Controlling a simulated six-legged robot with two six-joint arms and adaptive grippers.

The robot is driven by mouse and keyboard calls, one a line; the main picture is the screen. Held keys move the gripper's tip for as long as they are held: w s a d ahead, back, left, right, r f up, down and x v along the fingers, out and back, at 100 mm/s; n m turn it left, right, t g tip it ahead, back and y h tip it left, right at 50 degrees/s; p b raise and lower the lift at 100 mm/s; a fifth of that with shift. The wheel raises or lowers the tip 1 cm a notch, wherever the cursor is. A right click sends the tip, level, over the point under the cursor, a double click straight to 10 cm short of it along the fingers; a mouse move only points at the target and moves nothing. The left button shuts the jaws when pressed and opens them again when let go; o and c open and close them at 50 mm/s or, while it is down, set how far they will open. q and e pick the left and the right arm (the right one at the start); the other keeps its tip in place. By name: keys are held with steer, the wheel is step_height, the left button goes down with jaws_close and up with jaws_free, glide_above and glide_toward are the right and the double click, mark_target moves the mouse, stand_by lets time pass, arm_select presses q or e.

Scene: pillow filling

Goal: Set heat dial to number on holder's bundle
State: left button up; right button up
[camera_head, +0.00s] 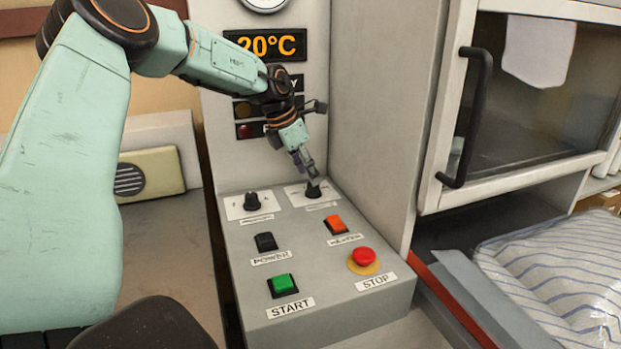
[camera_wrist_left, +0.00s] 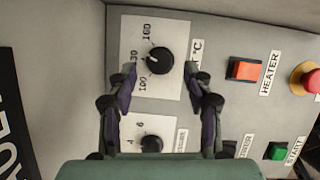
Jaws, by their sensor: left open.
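The heat dial (camera_wrist_left: 160,60) is a black round knob on a white plate marked °C, with 100, 130 and 160 around it. Its white pointer mark faces left in the wrist view, near 130. In the head view the heat dial (camera_head: 313,191) sits at the panel's back right, its top right under the fingertips. My left gripper (camera_head: 307,172) is open. In the wrist view its two fingers (camera_wrist_left: 162,76) lie on either side of the dial plate, apart from the knob as far as I can see. No numbered bundle or holder can be made out. My right gripper is not in view.
A second dial (camera_head: 252,201) stands to the left. The panel (camera_head: 320,282) also has a black power switch (camera_head: 265,241), orange heater switch (camera_head: 335,224), green start button (camera_head: 283,285) and red stop button (camera_head: 364,257). A display (camera_head: 265,45) reads 20°C. A striped pillow (camera_head: 560,275) lies at right.

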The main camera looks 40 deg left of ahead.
arm_select(q)
steer(key=v, duration=0.9)
steer(key=n+g+y+p, duration=0.1)
steer(key=n+y+p, duration=0.4)
steer(key=n+p, duration=1.1)
glide_toward(313, 189)
steer(key=w+m+p, duration=0.1)
steer(key=m+p, duration=0.1)
steer(key=x, duration=0.8)
steer(key=shift+a, duration=0.45)
